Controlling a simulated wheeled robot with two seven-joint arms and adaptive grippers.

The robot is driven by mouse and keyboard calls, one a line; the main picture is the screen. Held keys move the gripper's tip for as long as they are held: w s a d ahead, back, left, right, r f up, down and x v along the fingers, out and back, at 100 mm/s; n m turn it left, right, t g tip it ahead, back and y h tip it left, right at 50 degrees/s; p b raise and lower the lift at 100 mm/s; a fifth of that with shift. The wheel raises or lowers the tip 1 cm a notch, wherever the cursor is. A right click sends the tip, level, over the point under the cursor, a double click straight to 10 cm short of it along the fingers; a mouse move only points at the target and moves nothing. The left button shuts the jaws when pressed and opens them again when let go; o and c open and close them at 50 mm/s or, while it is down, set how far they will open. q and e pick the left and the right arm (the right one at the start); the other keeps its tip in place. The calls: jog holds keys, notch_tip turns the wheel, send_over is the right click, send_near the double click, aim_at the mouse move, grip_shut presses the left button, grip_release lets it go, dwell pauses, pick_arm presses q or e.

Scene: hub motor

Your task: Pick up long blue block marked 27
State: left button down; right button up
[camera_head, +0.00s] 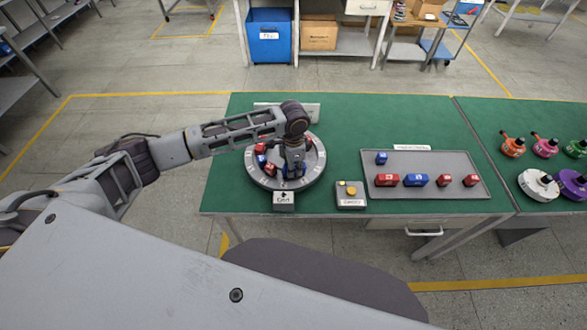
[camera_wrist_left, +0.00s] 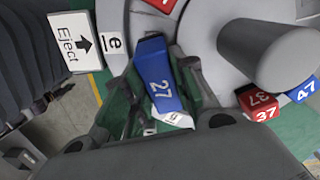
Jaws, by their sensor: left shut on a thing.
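The long blue block marked 27 (camera_wrist_left: 158,72) is between the fingers of my left gripper (camera_wrist_left: 160,98) in the left wrist view, with its number facing the camera. The gripper is shut on it. In the head view my left gripper (camera_head: 292,168) points down over the front part of the round grey turntable (camera_head: 256,172). The arm and gripper mostly hide the block there, and I cannot tell whether it is clear of the turntable. My right gripper is not in view.
Other red and blue blocks lie on the turntable, including a red 37 (camera_wrist_left: 262,103) and a blue 47 (camera_wrist_left: 304,90). A grey central post (camera_wrist_left: 268,55) stands close by. A grey tray (camera_head: 440,162) with several blocks and a button box (camera_head: 350,203) are to the right.

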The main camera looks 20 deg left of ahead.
pick_arm(q)
jog(key=shift+r+b, duration=0.4)
jog(key=shift+r, duration=4.6)
jog(key=shift+w+a, duration=0.1)
